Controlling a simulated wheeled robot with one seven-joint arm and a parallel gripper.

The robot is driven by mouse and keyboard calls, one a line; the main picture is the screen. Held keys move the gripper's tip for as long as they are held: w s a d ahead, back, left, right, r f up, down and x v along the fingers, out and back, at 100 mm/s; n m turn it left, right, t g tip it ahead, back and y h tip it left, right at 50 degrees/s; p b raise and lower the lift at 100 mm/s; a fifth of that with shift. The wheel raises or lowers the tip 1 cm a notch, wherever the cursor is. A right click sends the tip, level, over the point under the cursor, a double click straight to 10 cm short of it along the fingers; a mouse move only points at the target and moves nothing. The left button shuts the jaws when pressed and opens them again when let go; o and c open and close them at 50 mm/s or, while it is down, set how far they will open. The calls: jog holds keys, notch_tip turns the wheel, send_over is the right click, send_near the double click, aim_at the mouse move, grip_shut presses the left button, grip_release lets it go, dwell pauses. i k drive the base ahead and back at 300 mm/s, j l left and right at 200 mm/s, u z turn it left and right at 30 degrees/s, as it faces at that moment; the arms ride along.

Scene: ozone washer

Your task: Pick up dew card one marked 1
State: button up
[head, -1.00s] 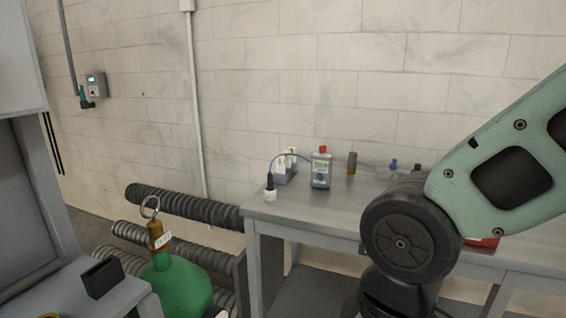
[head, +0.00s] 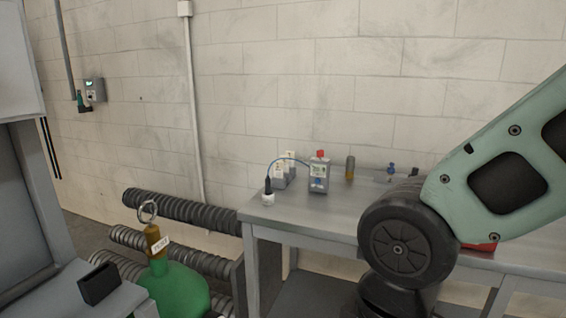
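I cannot make out a card marked 1 in the head view. Small pale upright pieces (head: 289,158) stand in a grey holder (head: 279,181) on the metal bench; they may be cards, but any marks are too small to read. My arm crosses the right side of the view and hides part of the bench. My gripper is out of view.
A red object (head: 480,247) shows behind my arm.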

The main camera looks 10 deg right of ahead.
aim_at(278, 165)
jog(key=i+l+u, duration=0.1)
jog(key=u, duration=0.3)
jog(key=i+l+u, duration=0.25)
jog(key=u, duration=0.15)
jog(key=i+l+u, duration=0.2)
jog(key=u, duration=0.25)
